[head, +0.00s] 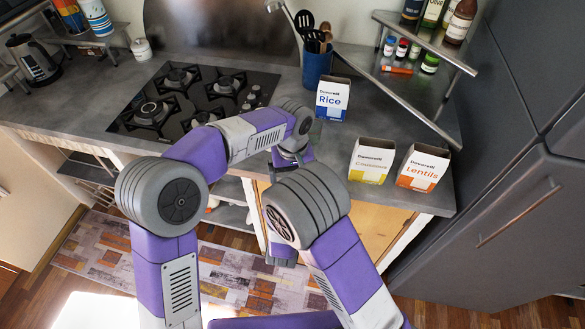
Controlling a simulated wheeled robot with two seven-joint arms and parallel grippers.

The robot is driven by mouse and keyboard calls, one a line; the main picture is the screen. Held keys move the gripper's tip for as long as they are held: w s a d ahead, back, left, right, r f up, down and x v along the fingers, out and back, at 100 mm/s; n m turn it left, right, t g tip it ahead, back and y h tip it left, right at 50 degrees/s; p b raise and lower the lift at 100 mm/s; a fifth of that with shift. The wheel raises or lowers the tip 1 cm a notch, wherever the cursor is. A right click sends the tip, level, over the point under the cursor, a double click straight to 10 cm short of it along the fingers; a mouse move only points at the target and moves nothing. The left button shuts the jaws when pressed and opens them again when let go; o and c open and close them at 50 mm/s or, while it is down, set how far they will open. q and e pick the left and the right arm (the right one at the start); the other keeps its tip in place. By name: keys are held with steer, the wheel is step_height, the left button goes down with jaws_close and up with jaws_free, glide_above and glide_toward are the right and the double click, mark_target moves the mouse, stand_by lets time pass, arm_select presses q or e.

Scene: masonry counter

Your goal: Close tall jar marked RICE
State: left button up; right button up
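A tall white carton with a blue base and the word "Rice" (332,99) stands upright on the counter, right of the hob. It is a carton rather than a jar, and its top looks open. No separate lid for it can be made out. My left arm reaches over the front of the counter, and its hand (294,151) is low, in front and to the left of the rice carton, apart from it. Its fingers are hidden behind my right arm.
A yellow-based carton (371,161) and an orange "Lentils" carton (422,167) stand near the counter's front right. A blue utensil holder (317,69) stands behind the rice. A metal corner shelf (427,45) holds bottles. The black hob (193,98) lies left; a grey fridge (500,230) stands right.

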arm_select(q)
steer(key=shift+f, duration=2.25)
steer(key=c, duration=1.1)
steer(key=m, duration=1.1)
steer(key=o, duration=1.2)
steer(key=shift+s+d, duration=0.1)
